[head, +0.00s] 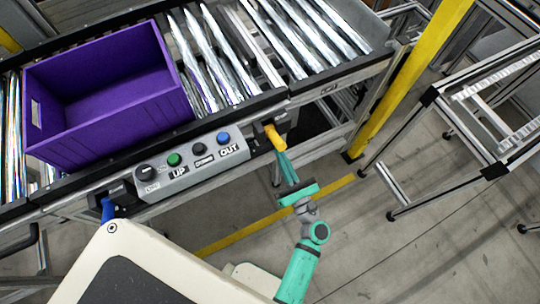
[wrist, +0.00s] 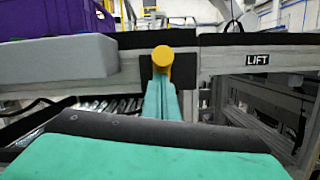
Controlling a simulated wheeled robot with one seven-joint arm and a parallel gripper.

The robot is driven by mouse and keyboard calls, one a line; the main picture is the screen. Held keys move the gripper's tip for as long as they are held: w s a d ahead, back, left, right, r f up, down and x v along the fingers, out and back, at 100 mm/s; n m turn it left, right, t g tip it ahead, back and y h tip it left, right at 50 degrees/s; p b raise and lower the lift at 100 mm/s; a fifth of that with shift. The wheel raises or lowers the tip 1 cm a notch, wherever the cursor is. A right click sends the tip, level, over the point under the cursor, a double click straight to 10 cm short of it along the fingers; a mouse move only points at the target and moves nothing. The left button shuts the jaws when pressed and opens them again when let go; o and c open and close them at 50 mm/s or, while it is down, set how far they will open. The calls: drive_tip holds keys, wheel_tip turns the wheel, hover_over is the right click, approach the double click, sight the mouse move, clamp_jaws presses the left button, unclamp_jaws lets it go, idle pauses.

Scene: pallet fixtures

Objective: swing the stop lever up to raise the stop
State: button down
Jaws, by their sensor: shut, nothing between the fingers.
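A yellow-handled lever (head: 274,137) sticks out from the front rail of the conveyor, right of the button panel. In the wrist view the yellow handle (wrist: 162,60) shows end-on against a dark mount, left of a LIFT label. A blue lever (head: 107,208) hangs at the left end of the panel. I cannot read a stop label on either lever. My gripper (head: 281,153) is shut and empty, its teal fingers pointing at the yellow handle. In the wrist view the fingertips (wrist: 161,88) are just below the handle; I cannot tell whether they touch it. The stop itself is not clearly seen.
A purple crate (head: 100,135) stands on the rollers at the left. The grey button panel (head: 180,175) juts out below it. A yellow post (head: 410,80) and a metal frame (head: 450,130) stand to the right. Floor between them is clear.

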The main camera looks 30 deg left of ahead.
drive_tip(key=shift+w+r, duration=0.15)
drive_tip(key=shift+r, duration=1.4)
drive_tip(key=shift+f, duration=0.1)
wheel_tip(320, 180, down, 5)
drive_tip(key=s+d, duration=0.1)
drive_tip(key=s, duration=0.1)
drive_tip(key=s+d+r, duration=0.2)
drive_tip(key=s+d, duration=0.4)
drive_tip(key=d, duration=0.1)
drive_tip(key=shift+d+r, duration=0.2)
drive_tip(key=shift+d, duration=0.05)
